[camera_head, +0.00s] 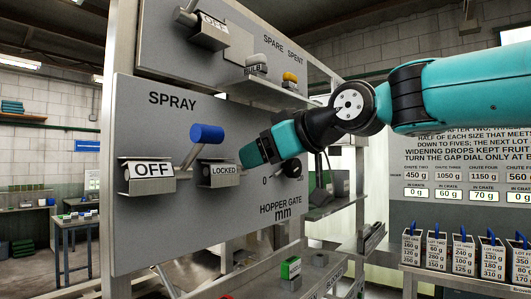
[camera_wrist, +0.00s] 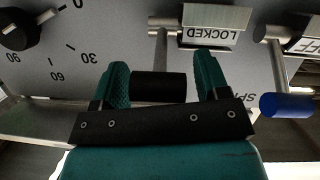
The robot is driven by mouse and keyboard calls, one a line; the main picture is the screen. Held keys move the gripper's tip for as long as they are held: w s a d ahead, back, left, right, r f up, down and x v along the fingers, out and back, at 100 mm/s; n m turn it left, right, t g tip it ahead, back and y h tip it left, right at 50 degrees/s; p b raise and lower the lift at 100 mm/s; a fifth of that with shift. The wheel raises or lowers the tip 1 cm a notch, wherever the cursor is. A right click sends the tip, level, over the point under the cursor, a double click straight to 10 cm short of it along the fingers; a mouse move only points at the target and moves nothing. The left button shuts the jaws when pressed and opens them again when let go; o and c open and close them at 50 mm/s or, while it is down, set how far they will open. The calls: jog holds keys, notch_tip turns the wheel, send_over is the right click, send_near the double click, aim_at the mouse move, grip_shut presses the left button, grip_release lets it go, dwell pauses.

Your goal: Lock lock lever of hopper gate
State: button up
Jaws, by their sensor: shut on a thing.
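The hopper gate panel (camera_head: 150,235) carries a lock lever with a plate (camera_head: 222,171) reading LOCKED. In the wrist view, where the panel appears upside down, the same plate (camera_wrist: 208,37) is beside the lever's metal rod. The rod ends in a black cylindrical handle (camera_wrist: 159,87). My gripper (camera_wrist: 162,82) has one finger at each end of this handle and is shut on it. In the head view my gripper (camera_head: 254,153) is close to the panel, just right of the LOCKED plate, and hides the handle.
The SPRAY lever, with a blue handle (camera_head: 207,134) and an OFF plate (camera_head: 148,170), is close on the left. The gate dial knob (camera_head: 291,168) is just right of my gripper. Numbered cartons (camera_head: 437,250) stand at the right.

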jog(key=shift+r, duration=0.15)
jog(key=o, duration=1.2)
jog(key=shift+o, duration=0.2)
jog(key=shift+s+d+b, duration=0.3)
jog(key=shift+d+b, duration=0.1)
jog(key=b+v, duration=0.4)
jog(key=v, duration=1.2)
jog(key=shift+s, duration=0.2)
jog(key=shift+d, duration=0.1)
